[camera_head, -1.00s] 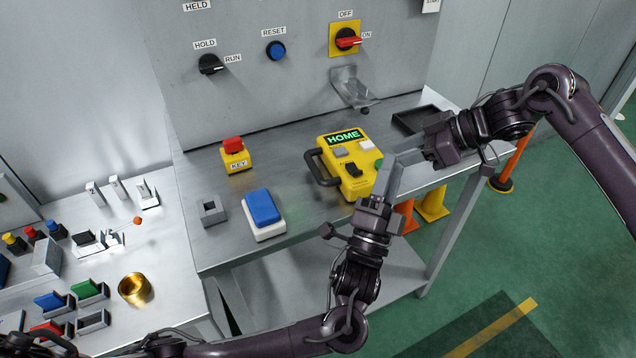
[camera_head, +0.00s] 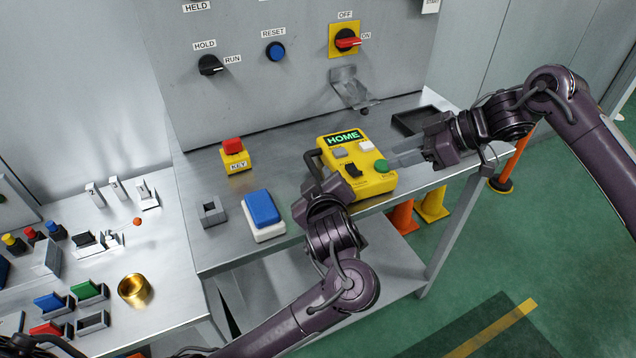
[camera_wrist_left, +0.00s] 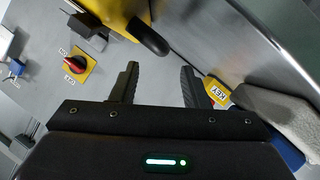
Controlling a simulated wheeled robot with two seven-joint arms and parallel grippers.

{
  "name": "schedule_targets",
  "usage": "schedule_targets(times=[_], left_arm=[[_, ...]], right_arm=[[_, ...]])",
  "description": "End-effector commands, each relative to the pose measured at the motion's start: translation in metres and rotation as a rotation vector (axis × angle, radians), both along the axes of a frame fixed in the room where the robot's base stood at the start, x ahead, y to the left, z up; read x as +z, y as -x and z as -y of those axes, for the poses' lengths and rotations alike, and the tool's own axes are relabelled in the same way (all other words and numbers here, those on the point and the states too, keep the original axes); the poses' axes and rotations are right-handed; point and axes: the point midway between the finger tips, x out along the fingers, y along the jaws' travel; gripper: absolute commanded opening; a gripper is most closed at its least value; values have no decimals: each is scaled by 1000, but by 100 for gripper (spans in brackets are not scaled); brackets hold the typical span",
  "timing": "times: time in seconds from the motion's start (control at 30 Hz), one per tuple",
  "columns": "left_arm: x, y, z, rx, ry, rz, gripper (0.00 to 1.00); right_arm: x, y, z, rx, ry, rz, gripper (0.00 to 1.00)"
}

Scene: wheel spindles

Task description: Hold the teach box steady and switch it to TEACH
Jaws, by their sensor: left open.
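The yellow teach box (camera_head: 376,184) lies on the steel bench, its green screen (camera_head: 343,138) reading HOME. Its face carries a black switch (camera_head: 354,170), a green button (camera_head: 381,166), and a grey and a white button. Its black handle (camera_head: 311,163) is on the left side, partly hidden by my left gripper. My left gripper (camera_head: 318,186) is open beside the handle. In the left wrist view, the handle (camera_wrist_left: 150,38) lies just beyond and between the open fingers (camera_wrist_left: 158,82), apart from them. My right gripper (camera_head: 404,156) is at the box's right edge; its finger gap is unclear.
A red-topped KEY block (camera_head: 235,156), a blue-and-white block (camera_head: 263,215) and a small grey socket (camera_head: 212,211) stand left of the box. A dark tray (camera_head: 415,119) lies behind my right gripper. The panel behind has a red OFF/ON switch (camera_head: 346,41).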

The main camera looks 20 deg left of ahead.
Motion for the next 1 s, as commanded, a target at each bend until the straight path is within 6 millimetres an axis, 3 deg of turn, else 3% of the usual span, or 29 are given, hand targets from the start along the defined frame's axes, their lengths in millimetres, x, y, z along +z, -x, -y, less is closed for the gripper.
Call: schedule_targets(times=[0.4, 0.8, 1.0], left_arm=[[-18, -51, -24, 1, -9, 1, 41], [-22, -60, -27, 1, -6, 1, 41], [-22, -59, -27, 0, -7, 0, 18]], right_arm=[[0, 0, 0, 0, 0, 0, 36], [0, 0, 0, 0, 0, 0, 36], [0, 0, 0, 0, 0, 0, 36]])
